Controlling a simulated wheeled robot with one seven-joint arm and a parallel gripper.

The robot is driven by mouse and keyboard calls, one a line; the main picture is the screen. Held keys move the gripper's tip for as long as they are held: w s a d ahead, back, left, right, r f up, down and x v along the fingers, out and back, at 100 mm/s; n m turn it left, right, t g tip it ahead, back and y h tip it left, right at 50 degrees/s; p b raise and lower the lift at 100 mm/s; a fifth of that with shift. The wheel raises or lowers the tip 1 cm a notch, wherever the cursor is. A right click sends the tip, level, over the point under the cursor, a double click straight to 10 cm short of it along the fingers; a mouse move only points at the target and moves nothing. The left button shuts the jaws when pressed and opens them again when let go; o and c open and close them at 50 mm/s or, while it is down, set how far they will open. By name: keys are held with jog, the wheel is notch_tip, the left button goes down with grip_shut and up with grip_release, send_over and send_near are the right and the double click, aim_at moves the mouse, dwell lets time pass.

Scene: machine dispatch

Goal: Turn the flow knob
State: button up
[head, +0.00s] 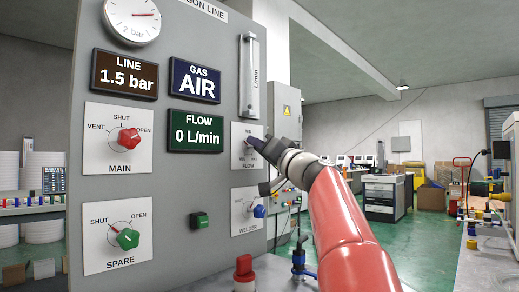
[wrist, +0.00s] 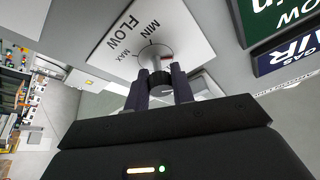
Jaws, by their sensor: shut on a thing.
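The flow knob (wrist: 158,80) is a dark ribbed cap on a pale stem, on a white plate (wrist: 118,45) marked FLOW, MIN and MAX. My gripper (wrist: 161,92) has its two dark fingers on either side of the cap, shut on it, in the wrist view. A small red mark shows beside the stem, partly hidden. In the head view my gripper (head: 254,143) is at the FLOW plate (head: 238,133), covering most of the knob. The flow display (head: 196,131) reads 0 L/min. The gas display (head: 195,81) reads AIR.
The grey panel also carries a red MAIN knob (head: 129,138), a green SPARE knob (head: 128,239), a blue WELDER knob (head: 259,211) below my gripper, and a green button (head: 199,221). A vertical flow tube (head: 250,75) is above. A red-topped fitting (head: 244,267) stands low in front.

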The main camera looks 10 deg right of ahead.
jog(key=shift+m+h+p, duration=0.35)
jog(key=shift+m+h, duration=0.35)
jog(key=shift+m, duration=0.8)
jog(key=shift+m+h+p, duration=0.3)
jog(key=shift+m+h, duration=0.4)
jog(key=shift+m, duration=0.8)
jog(key=o, duration=1)
jog(key=b+v, duration=0.3)
jog(key=v, duration=0.5)
jog(key=shift+b, duration=0.35)
jog(key=shift+w+a+f, duration=0.1)
